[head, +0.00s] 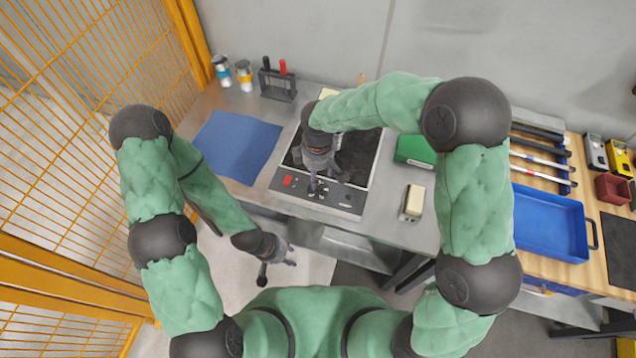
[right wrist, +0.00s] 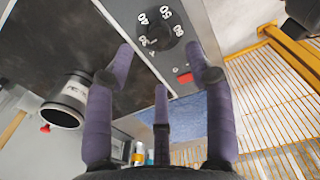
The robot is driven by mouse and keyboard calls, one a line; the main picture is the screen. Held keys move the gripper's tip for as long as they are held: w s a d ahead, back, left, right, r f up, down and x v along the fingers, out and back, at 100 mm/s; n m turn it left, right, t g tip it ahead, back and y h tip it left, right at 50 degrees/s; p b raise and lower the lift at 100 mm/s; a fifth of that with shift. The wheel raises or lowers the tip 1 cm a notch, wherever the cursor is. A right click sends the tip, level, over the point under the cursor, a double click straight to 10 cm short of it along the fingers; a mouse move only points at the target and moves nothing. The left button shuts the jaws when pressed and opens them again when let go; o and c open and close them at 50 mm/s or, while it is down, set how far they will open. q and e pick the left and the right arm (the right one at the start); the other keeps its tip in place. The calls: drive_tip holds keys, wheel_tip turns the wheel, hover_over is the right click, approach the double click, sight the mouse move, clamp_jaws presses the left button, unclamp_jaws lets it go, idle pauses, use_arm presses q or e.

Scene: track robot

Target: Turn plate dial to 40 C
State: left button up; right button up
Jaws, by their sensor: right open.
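The hot plate has a black top (head: 358,158) and a grey front panel (head: 340,200) on the metal bench. Its black dial (right wrist: 155,33) shows at the top of the right wrist view, with the numbers 40, 50 and 60 around it. I cannot make out the dial's setting. My right gripper (head: 317,182) is over the front panel in the head view and hides part of the dial area. Its purple fingers (right wrist: 163,75) are spread and empty, apart from the dial in the right wrist view. My left gripper (head: 288,254) hangs in front of the bench, and its finger state is unclear.
A red switch (right wrist: 183,77) sits beside the dial. A blue mat (head: 235,147) lies left of the plate. A green box (head: 415,151) and a cream-topped block (head: 414,201) stand to its right. A yellow mesh fence (head: 80,80) is at the left.

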sight(318, 186)
wheel_tip(318, 186, down, 7)
drive_tip(key=shift+w+f+b, duration=0.1)
drive_tip(key=shift+f+b, duration=0.1)
drive_tip(key=shift+b, duration=0.6)
clamp_jaws()
